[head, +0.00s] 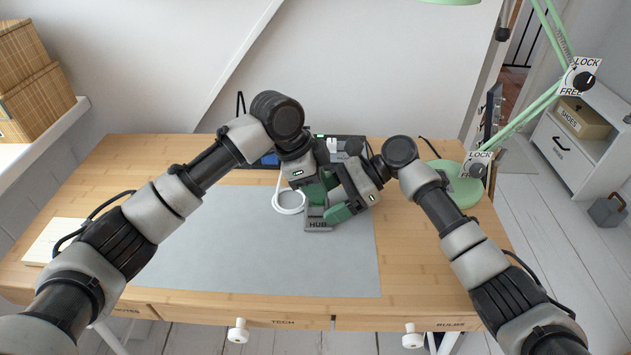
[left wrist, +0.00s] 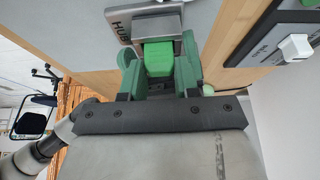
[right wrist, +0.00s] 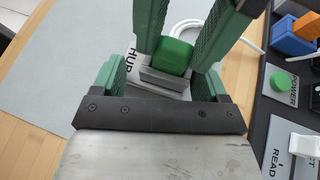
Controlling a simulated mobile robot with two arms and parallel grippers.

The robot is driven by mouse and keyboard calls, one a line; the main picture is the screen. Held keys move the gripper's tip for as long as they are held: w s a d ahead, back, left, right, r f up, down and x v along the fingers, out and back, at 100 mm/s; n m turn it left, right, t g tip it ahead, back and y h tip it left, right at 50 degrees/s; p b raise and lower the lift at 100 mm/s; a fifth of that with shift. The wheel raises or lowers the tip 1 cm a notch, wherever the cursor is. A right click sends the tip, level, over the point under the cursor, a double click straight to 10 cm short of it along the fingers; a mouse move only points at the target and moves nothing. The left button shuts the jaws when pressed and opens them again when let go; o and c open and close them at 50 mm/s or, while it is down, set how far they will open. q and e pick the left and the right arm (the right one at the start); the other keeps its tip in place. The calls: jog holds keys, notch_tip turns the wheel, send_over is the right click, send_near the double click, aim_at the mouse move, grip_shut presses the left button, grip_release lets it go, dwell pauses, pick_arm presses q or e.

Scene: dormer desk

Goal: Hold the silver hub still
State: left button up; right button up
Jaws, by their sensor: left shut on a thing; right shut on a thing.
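The silver hub (head: 318,225) lies on the grey mat, its HUB label toward the front. My right gripper (head: 334,210) is shut on the hub from the right. In the right wrist view the hub (right wrist: 158,84) sits between its fingers. A small green block (right wrist: 173,57) sits against the hub's slotted end; I cannot tell how deep it is in. My left gripper (head: 316,190) is above the hub, shut on the green block, which also shows in the left wrist view (left wrist: 158,58). The fingers partly hide hub and block in the head view.
A white cable (head: 288,203) lies coiled left of the hub. A dark panel (head: 350,145) with switches stands behind, close to both grippers. A green lamp base (head: 462,190) is at the right. The left part of the mat (head: 230,250) is clear.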

pick_arm(q)
jog(key=shift+c, duration=0.4)
pick_arm(e)
jog(key=shift+s+d+f, duration=0.1)
jog(key=shift+s+f, duration=0.05)
jog(key=shift+f, duration=0.5)
pick_arm(q)
jog(key=shift+r, duration=3.05)
jog(key=shift+w, duration=0.1)
pick_arm(e)
jog(key=o, duration=0.7)
jog(key=shift+o, duration=0.2)
jog(key=v, duration=0.8)
jog(key=r+v, duration=0.1)
jog(key=v, duration=0.3)
jog(key=shift+w+r, duration=0.1)
jog(key=shift+w, duration=0.1)
pick_arm(q)
jog(key=shift+f, duration=0.1)
pick_arm(e)
jog(key=shift+s, duration=0.1)
